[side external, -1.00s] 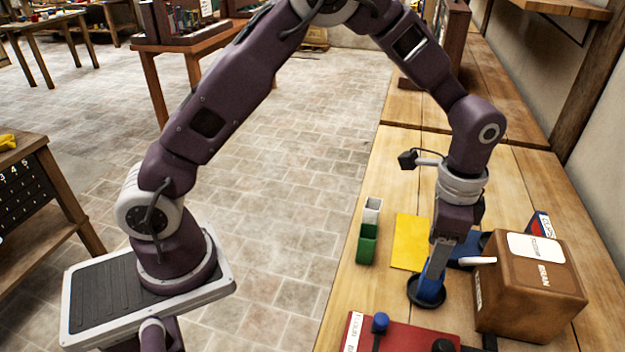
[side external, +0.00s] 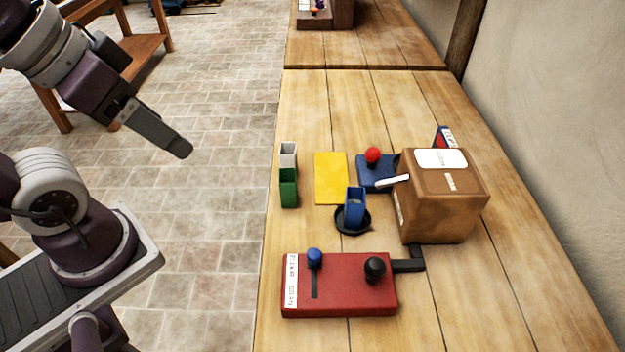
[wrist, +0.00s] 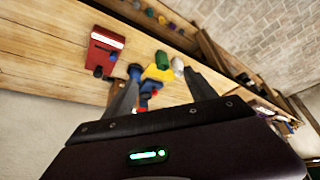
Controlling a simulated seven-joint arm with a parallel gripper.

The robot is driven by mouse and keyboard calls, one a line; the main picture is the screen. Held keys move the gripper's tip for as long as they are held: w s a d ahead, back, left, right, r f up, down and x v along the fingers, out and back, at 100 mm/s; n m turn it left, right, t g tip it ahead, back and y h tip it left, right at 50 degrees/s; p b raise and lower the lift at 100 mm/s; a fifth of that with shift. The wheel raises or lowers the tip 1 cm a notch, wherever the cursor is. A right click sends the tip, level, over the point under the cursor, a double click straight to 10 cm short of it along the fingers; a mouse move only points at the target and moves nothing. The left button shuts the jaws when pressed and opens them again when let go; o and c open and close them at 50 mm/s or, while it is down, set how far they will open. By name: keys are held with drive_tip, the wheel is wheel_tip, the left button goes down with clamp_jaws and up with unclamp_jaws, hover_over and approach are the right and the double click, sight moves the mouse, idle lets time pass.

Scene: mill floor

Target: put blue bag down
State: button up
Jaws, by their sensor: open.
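The blue bag (side external: 355,207) is a small open-topped blue container. It stands upright in a round black dish (side external: 341,225) on the wooden bench, and nothing holds it. My gripper (side external: 180,148) is at the left of the side view, above the tiled floor and well apart from the bag. In the wrist view the two fingers of my gripper (wrist: 162,92) are spread wide, with the bench beyond them. The bag also shows in the wrist view (wrist: 134,72), small and beside the left finger.
A yellow sheet (side external: 331,178), green (side external: 288,188) and white (side external: 288,155) containers stand left of the brown box (side external: 445,205). A blue base with a red-knobbed lever (side external: 374,170) is behind. A red lever panel (side external: 345,300) lies in front.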

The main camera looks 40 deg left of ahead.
drive_tip(key=w+a+f+m+t, duration=0.1)
drive_tip(key=w+a+f+m, duration=0.3)
drive_tip(key=w, duration=0.6)
drive_tip(key=w+d+f+m+t, duration=0.15)
drive_tip(key=w+f, duration=0.35)
drive_tip(key=w, duration=0.5)
drive_tip(key=m+h, duration=0.4)
drive_tip(key=h, duration=0.6)
approach(346, 199)
drive_tip(key=shift+t, duration=0.25)
drive_tip(key=d, duration=0.1)
drive_tip(key=w+d+f, duration=0.2)
drive_tip(key=d, duration=0.1)
drive_tip(key=shift+f, duration=0.25)
drive_tip(key=shift+d, duration=0.2)
drive_tip(key=x, duration=0.6)
drive_tip(key=shift+w, duration=0.6)
clamp_jaws()
